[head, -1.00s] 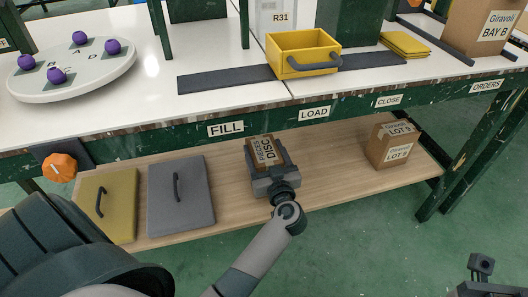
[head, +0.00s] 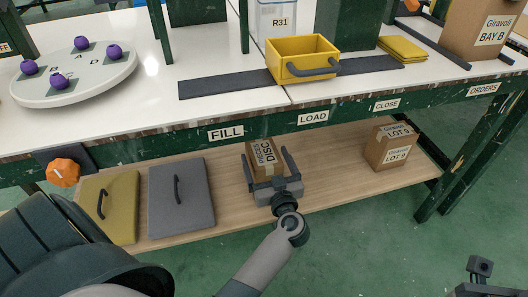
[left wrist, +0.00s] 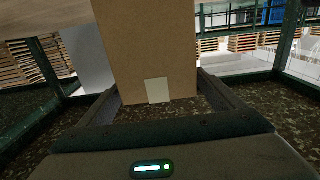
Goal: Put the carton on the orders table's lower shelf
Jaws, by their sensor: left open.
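A brown carton labelled PIECES DISC (head: 264,151) is at the lower wooden shelf (head: 330,172), under the FILL and LOAD signs. My left gripper (head: 267,160) is open, with one finger on each side of this carton. In the left wrist view the plain brown carton face (left wrist: 148,45) with a pale patch rises between the fingers. I cannot tell whether the fingers touch it. Another carton, labelled Giravoli LOT 9 (head: 390,150), stands on the same shelf to the right. The ORDERS sign (head: 483,89) is on the table's right edge.
A yellow lid (head: 121,215) and a grey lid (head: 197,207) lie on the shelf's left. A yellow box (head: 290,71) and a BAY B carton (head: 475,40) stand on the tabletop. A green leg (head: 470,160) bounds the right. Shelf between the cartons is clear.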

